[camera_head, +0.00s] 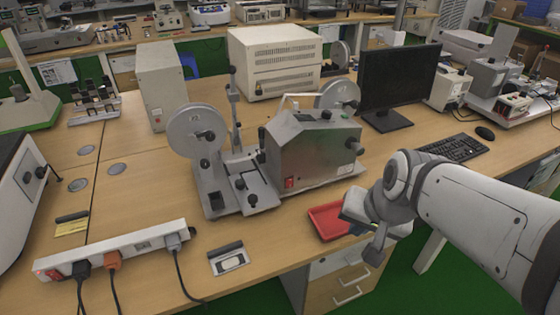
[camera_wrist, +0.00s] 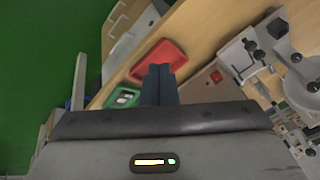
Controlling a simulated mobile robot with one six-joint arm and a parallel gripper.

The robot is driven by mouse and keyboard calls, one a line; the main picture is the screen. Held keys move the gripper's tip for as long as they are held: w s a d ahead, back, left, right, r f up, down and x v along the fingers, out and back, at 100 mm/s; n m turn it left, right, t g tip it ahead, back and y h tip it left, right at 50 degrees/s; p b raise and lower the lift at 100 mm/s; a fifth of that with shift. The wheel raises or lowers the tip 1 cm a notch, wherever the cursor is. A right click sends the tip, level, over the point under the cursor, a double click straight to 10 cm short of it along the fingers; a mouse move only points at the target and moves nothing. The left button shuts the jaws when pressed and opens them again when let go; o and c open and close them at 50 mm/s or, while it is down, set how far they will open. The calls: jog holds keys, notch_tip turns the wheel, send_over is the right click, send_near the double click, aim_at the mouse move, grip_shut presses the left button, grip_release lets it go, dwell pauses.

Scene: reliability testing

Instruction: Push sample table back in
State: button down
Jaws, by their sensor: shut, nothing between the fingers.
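A grey bench machine (camera_head: 312,150) with two round discs stands mid-table in the head view. A low metal platform (camera_head: 247,190), possibly the sample table, sits at its front left; I cannot tell how far out it is. Part of the machine shows at the right of the wrist view (camera_wrist: 300,75). My gripper (camera_wrist: 159,72) is shut and empty, above the table's front edge by the red tray. In the head view my wrist hides most of the fingers. The gripper is apart from the platform, to its right.
A red tray (camera_head: 322,225) lies at the front edge, with a green tray (camera_wrist: 123,97) beside it in the wrist view. A power strip (camera_head: 120,248) with cables lies front left. A monitor (camera_head: 398,82) and keyboard (camera_head: 452,148) stand right. Drawers (camera_head: 345,280) are below.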

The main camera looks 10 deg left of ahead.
aim_at(255, 209)
jog(key=w+a+f+m+t+y+b, duration=0.1)
jog(key=w+a+f+m+b, duration=0.1)
jog(key=w+a+f+b, duration=0.2)
jog(key=w+a+f+m+t+y+b, duration=0.1)
jog(key=w+a+f+m+b, duration=0.2)
jog(key=a, duration=0.6)
jog(key=w+a+f+m+y+b, duration=0.2)
jog(key=w+a+f+b, duration=0.3)
jog(key=a+f+b, duration=0.2)
jog(key=shift+w+a+f+m+t, duration=0.1)
jog(key=shift+a+f+m+t, duration=0.1)
jog(key=shift+f, duration=0.35)
jog(key=shift+w+a+f+m+t, duration=0.1)
jog(key=shift+f+t, duration=0.1)
jog(key=shift+f, duration=0.35)
jog(key=shift+w+a+r, duration=0.15)
jog(key=shift+w+a, duration=0.7)
jog(key=shift+w, duration=0.05)
jog(key=shift+w+a, duration=0.55)
jog(key=shift+w, duration=0.1)
